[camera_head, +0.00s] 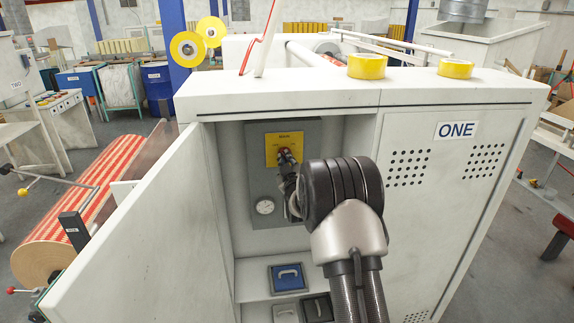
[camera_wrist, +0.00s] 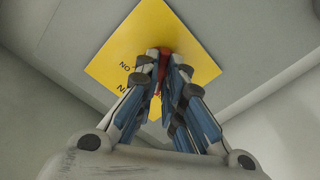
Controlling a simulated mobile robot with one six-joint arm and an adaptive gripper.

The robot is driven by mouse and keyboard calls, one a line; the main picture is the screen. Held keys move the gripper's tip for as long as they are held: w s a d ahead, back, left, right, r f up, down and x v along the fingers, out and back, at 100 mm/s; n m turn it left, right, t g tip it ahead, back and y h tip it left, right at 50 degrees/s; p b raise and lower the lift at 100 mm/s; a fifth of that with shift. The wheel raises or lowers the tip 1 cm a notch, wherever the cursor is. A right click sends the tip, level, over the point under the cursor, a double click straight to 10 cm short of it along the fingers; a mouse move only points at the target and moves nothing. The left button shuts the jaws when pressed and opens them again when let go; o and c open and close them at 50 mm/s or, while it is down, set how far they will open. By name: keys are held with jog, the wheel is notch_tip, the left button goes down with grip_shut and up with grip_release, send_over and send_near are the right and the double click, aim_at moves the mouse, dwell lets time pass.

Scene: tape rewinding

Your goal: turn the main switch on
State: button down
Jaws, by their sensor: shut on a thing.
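The main switch (camera_wrist: 162,71) shows as a red handle on a yellow plate (camera_head: 284,149), which is fixed to a grey panel (camera_head: 262,186) inside the open cabinet. In the wrist view the yellow plate (camera_wrist: 112,55) appears turned, with dark lettering partly covered. My gripper (camera_wrist: 162,60) is shut on the red handle, its fingertips close to the plate. In the head view my gripper (camera_head: 286,158) reaches into the cabinet at the plate. The fingers hide most of the handle, so its exact angle is hard to tell.
The cabinet door (camera_head: 140,235) stands open on the left. A round gauge (camera_head: 265,207) sits low on the panel. A blue case (camera_head: 288,278) rests on the shelf below. Yellow tape rolls (camera_head: 367,66) lie on the cabinet top. The closed right door carries a sign "ONE" (camera_head: 457,130).

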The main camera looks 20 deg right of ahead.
jog(key=shift+a+m+b, duration=0.1)
jog(key=shift+m+b, duration=4.95)
jog(key=shift+m, duration=2.15)
jog(key=c, duration=1.7)
grip_release()
jog(key=v, duration=1.2)
